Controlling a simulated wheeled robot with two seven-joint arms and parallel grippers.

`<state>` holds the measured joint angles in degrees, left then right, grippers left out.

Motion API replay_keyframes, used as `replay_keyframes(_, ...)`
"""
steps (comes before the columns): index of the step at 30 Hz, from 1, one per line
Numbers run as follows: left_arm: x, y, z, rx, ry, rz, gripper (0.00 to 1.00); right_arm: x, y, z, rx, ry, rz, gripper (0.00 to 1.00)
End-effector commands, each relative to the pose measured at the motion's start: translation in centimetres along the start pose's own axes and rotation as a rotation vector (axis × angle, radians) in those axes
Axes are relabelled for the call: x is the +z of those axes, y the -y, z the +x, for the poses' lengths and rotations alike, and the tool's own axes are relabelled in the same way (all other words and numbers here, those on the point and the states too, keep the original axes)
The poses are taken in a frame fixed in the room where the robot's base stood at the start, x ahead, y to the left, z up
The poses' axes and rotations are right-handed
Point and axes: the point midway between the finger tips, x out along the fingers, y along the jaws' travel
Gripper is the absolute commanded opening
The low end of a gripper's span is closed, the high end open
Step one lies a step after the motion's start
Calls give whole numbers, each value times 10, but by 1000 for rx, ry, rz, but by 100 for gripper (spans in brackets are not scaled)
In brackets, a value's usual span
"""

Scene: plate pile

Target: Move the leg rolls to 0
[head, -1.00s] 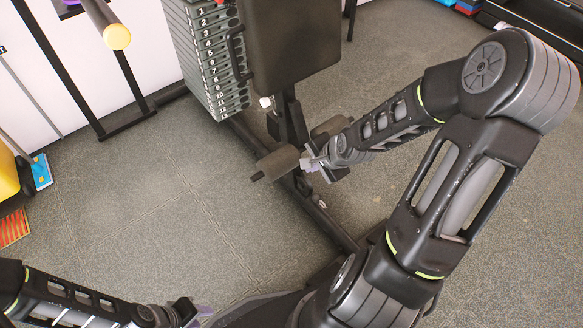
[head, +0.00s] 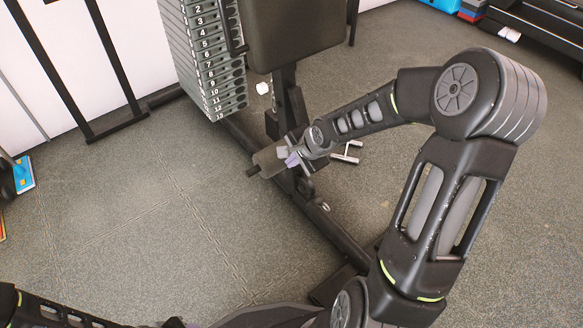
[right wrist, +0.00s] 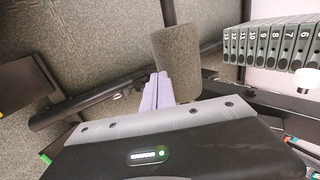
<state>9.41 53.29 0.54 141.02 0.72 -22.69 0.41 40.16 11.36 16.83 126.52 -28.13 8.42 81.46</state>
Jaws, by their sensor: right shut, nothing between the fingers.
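A dark grey foam leg roll (head: 270,160) sits on a bar low on the weight machine, below its seat pad. It also shows in the right wrist view (right wrist: 178,60). My right gripper (head: 291,161) is at the roll's right end, its pale purple fingers shut and empty. In the right wrist view the fingers (right wrist: 157,90) lie right beside the roll's edge; I cannot tell if they touch it. Any other roll is hidden behind my right arm in the head view. My left arm is at the lower left, its gripper (head: 173,323) barely in frame, jaws unclear.
The numbered weight stack (head: 205,60) and the black pad (head: 295,30) stand above the rolls. The machine's black floor beam (head: 325,226) runs toward my base. A black frame (head: 70,85) stands at the left. The floor on the left is open.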

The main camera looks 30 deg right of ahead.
Motion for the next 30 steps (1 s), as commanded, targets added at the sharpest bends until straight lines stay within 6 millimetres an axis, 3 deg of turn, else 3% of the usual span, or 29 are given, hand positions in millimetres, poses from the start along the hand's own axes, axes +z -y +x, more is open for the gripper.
replay_keyframes(13, 0, 1, 3, 2, 1, 0, 36, 0, 4, 5, -1, 0, -1, 0)
replay_keyframes(20, 0, -2, -5, 1, 2, 1, 36, 2, 5, 11, -63, 13, 0, 0)
replay_keyframes(25, 2, -6, -14, -1, 2, 3, 36, 2, 6, 21, -171, 8, 3, 0)
replay_keyframes(30, 2, -4, -9, -1, 2, 2, 36, 0, 16, 50, -196, 0, -1, 0)
